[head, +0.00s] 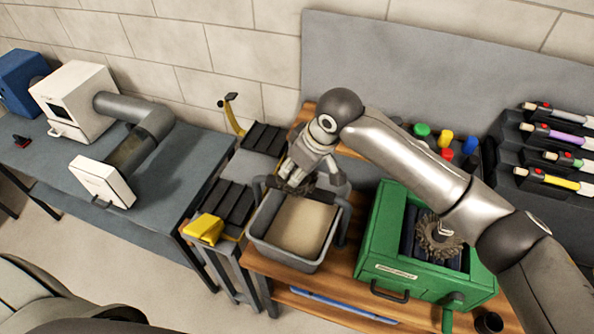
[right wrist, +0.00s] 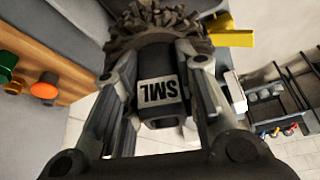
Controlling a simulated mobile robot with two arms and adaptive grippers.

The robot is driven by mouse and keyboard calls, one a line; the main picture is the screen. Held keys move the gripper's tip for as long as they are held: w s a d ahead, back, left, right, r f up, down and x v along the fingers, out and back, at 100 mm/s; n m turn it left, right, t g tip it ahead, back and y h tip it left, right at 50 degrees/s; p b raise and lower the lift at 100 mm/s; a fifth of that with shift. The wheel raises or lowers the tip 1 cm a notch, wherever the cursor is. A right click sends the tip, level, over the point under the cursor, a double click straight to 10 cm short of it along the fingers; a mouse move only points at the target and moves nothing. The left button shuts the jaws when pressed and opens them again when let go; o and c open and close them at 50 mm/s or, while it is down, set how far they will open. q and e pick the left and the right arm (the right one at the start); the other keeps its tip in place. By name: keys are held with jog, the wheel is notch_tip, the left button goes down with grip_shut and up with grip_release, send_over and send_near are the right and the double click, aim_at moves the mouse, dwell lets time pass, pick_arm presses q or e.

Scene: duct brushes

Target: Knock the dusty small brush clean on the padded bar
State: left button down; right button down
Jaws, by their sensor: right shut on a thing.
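My right gripper (head: 292,176) is shut on the small brush (head: 297,188), above the back of a grey bin (head: 258,246). In the right wrist view the brush's dark block marked "SML" (right wrist: 160,92) sits between the fingers. Its round, grey-brown bristle head (right wrist: 150,24) lies beyond them. A dark padded bar on posts (head: 343,212) spans the bin and is partly hidden by the gripper. The brush is close to the bar; I cannot tell whether they touch. My left gripper is not in view.
A green box (head: 376,228) holding another round brush (head: 437,240) stands right of the bin. Coloured knobs (head: 445,138) and a rack of handled tools (head: 556,158) are behind. A yellow-ended stand (head: 203,229) is left. The grey table (head: 170,190) has bare space.

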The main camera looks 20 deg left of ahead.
jog(key=shift+f, duration=0.1)
notch_tip(320, 180, down, 4)
jog(key=shift+f+b, duration=0.2)
jog(key=shift+b, duration=0.65)
notch_tip(320, 180, up, 5)
jog(key=p, duration=0.5)
jog(key=shift+f, duration=0.3)
